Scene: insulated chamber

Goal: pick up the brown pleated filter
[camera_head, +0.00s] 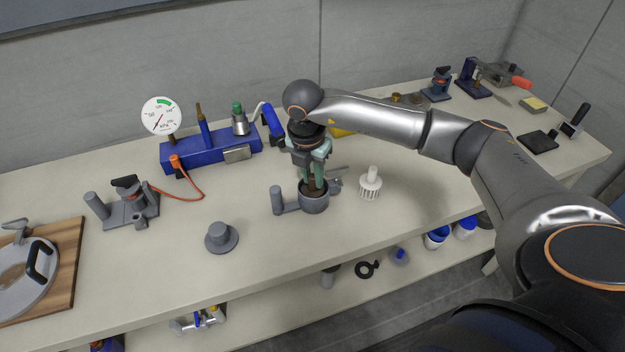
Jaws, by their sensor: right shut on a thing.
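The brown pleated filter (315,189) shows as a small brown patch inside the round grey housing (314,207), which stands on the bench with a grey side handle. Most of the filter is hidden by the housing wall and my fingers. My right gripper (314,186) points down into the open top of the housing, its greenish fingers shut on the filter. My left gripper is not in view.
A white slotted part (370,184) stands close to the right of the housing. A grey flanged cap (221,238) lies to the left. A blue block with a gauge (212,148) stands behind. The bench front between is clear.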

